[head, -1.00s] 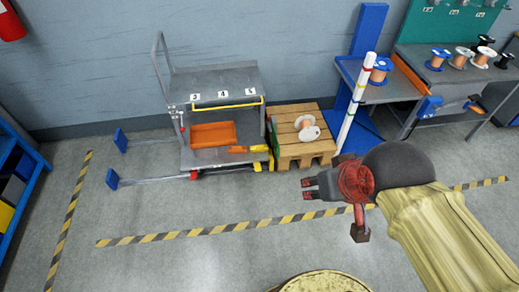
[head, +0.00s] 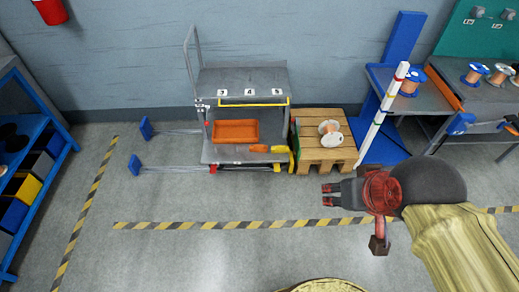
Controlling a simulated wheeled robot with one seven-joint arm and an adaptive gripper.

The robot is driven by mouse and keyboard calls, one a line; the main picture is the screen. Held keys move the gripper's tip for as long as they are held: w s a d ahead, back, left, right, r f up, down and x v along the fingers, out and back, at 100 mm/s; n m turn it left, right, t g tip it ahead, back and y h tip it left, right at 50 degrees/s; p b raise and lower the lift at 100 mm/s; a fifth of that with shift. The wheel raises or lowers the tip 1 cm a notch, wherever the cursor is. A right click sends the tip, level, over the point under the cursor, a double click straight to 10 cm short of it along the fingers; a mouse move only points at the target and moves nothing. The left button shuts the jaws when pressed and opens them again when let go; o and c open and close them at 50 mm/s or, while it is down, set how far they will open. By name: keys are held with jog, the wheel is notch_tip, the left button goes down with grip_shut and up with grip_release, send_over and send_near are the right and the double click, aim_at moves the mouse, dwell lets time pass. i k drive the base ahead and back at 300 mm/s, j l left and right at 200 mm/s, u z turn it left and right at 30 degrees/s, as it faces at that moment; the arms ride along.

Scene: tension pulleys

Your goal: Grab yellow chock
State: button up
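A small yellow piece (head: 281,149) sits at the right end of the grey cart's lower shelf, beside an orange piece (head: 259,148). Another yellow piece (head: 291,161) stands upright between the cart and the wooden pallet; it is too small to tell which of these is the chock. My gripper (head: 327,194) is at the right of the head view, pointing left, over the floor in front of the pallet. Its two red-tipped fingers are apart with nothing between them.
The cart (head: 243,78) holds an orange tray (head: 223,132) on its lower shelf. A red-white post (head: 384,112) and a workbench stand right; a blue bin rack (head: 40,110) stands left. The floor before the cart is clear.

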aim_at(277, 148)
jog(key=i+j+z, duration=0.2)
jog(key=z, duration=0.3)
jog(key=i+j+z, duration=0.15)
jog(key=z, duration=0.35)
jog(key=i+j+z, duration=0.1)
jog(key=j, duration=0.55)
jog(key=i+j+z, duration=0.1)
jog(key=i+j, duration=0.15)
jog(key=j, duration=0.4)
jog(key=i+j+z, duration=0.1)
jog(key=j, duration=0.6)
jog(key=i+j+z, duration=0.1)
jog(key=j, duration=0.55)
jog(key=i+j+z, duration=0.1)
jog(key=j, duration=0.6)
